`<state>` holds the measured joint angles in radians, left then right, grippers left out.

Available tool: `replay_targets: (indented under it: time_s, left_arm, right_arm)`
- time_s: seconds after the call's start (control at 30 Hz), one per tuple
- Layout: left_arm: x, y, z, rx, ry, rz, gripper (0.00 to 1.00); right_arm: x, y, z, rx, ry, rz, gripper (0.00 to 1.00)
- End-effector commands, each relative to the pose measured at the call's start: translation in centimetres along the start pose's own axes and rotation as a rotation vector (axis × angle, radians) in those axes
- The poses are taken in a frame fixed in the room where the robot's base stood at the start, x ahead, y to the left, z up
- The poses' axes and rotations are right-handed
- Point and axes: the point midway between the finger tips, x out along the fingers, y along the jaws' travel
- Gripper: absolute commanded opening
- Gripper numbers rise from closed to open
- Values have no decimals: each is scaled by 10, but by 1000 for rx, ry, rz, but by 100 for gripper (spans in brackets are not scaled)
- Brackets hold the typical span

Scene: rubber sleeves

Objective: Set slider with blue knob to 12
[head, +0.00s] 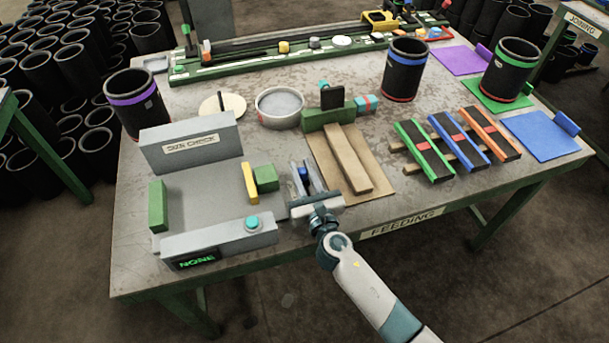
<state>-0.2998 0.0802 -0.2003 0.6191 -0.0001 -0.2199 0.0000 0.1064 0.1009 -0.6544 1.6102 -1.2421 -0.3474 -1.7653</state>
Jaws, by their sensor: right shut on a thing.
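My right gripper (308,180) is at the right side of the grey size-check device (190,143), with its fingers pointing away from me. It is shut on a small blue piece (304,173), which looks like the blue knob. The fingers cover most of it, and the slider under it and any scale are too hidden or small to read. The device's front box has a display (195,259) reading "NONE" and a round cyan button (253,223). A yellow upright piece (250,183) and green blocks stand on the device. My left gripper is not in view.
A brown board with a wooden strip (345,160) lies just right of my gripper. Three colored-edge racks (458,138) lie further right. A round grey dish (280,107) sits behind.

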Motion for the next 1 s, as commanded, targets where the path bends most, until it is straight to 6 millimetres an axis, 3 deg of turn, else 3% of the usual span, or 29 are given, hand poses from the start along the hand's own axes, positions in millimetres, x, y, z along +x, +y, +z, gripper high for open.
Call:
replay_targets:
  time_s: [0.13,0.17,0.23,0.67,0.87,1.0]
  left_arm:
    - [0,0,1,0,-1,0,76]
    - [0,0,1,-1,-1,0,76]
    - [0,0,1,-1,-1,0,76]
    - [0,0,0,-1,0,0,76]
    - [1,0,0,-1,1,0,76]
    - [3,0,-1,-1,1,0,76]
  right_arm:
    - [1,-1,3,0,-5,-2,0]
    - [1,-1,3,0,-5,-2,23]
    - [1,-1,3,1,-5,-2,39]
    - [-3,0,2,1,-4,-1,39]
    - [-21,-1,1,0,-3,0,39]
    - [-43,0,0,1,-3,0,39]
